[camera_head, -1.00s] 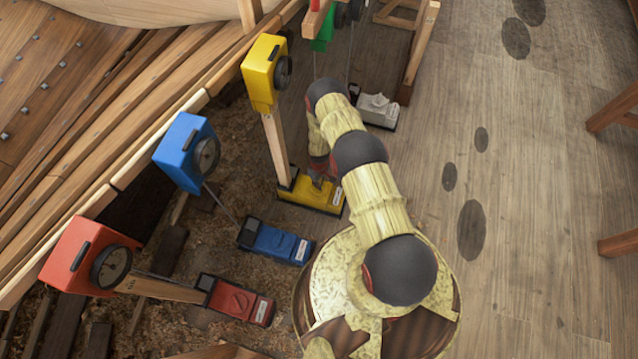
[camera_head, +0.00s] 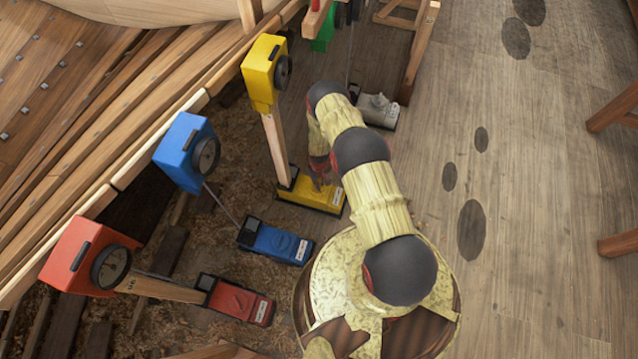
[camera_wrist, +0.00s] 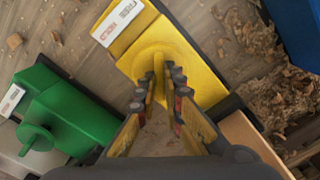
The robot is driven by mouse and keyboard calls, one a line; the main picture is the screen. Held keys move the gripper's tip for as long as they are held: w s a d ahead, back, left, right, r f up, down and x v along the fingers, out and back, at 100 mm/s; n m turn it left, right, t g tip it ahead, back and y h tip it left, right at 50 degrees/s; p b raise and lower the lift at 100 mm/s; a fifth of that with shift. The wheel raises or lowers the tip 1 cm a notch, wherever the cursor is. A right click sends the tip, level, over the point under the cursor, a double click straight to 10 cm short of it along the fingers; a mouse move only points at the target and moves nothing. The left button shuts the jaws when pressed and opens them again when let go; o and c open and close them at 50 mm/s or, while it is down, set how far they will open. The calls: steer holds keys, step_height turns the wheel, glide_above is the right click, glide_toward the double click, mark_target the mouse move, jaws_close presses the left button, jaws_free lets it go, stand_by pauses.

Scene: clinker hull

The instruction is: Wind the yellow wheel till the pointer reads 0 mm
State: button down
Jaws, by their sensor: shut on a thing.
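The yellow unit has a box with a round dark dial (camera_head: 283,72) on a wooden post and a yellow base (camera_head: 312,193) on the floor. In the wrist view, the yellow wheel (camera_wrist: 158,52) is a round disc on the yellow base (camera_wrist: 205,72), with a raised yellow part at its middle. My gripper (camera_wrist: 159,80) is over the wheel, its two fingers on either side of that raised part and shut on it. In the head view my gripper (camera_head: 320,178) is small and partly hidden by my arm. The pointer and its scale are too small and edge-on to read.
A blue unit (camera_head: 185,152) with a blue base (camera_head: 275,243) and a red unit (camera_head: 85,255) with a red base (camera_head: 238,300) stand nearby. A green base (camera_wrist: 70,115) lies left in the wrist view. Wooden hull planks (camera_head: 110,120) border the left; open floor lies right.

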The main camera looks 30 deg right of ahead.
steer(key=m, duration=0.4)
steer(key=shift+m, duration=1.8)
steer(key=c, duration=1.9)
jaws_free()
steer(key=shift+r, duration=0.1)
steer(key=shift+r, duration=5.9)
steer(key=shift+o, duration=0.4)
